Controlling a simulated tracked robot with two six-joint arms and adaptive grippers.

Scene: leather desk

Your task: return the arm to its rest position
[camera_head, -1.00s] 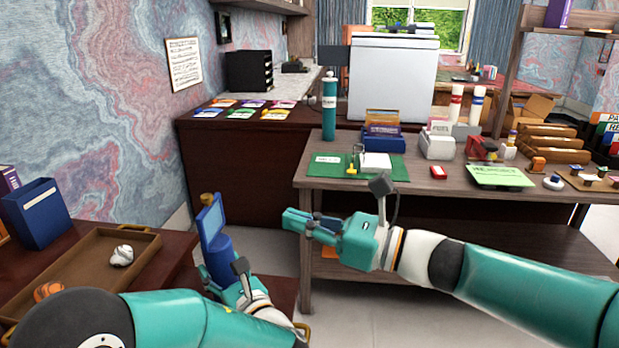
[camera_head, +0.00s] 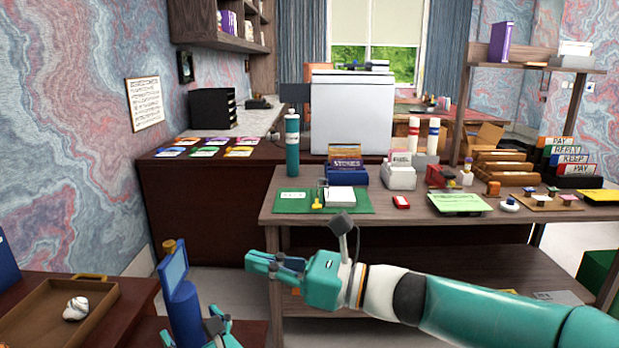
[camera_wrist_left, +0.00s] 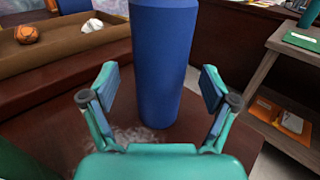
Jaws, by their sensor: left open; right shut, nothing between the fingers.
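My left gripper (camera_head: 200,337) is at the bottom of the head view, beside a blue cylinder (camera_head: 183,312) with a flat blue panel and brass knob on top. In the left wrist view, my left gripper (camera_wrist_left: 160,90) is open, its fingers on either side of the blue cylinder (camera_wrist_left: 163,60) with gaps between. The cylinder stands upright on a dark red-brown surface. My right gripper (camera_head: 275,264) is shut and empty, pointing left in front of the wooden desk (camera_head: 400,208). Its arm reaches in from the lower right.
A brown tray (camera_head: 30,310) holds a crumpled white ball (camera_head: 76,308); the left wrist view also shows an orange ball (camera_wrist_left: 26,34). The desk carries a green mat (camera_head: 292,200), a teal bottle (camera_head: 292,150) and several office items. Floor shows between the desk and the left furniture.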

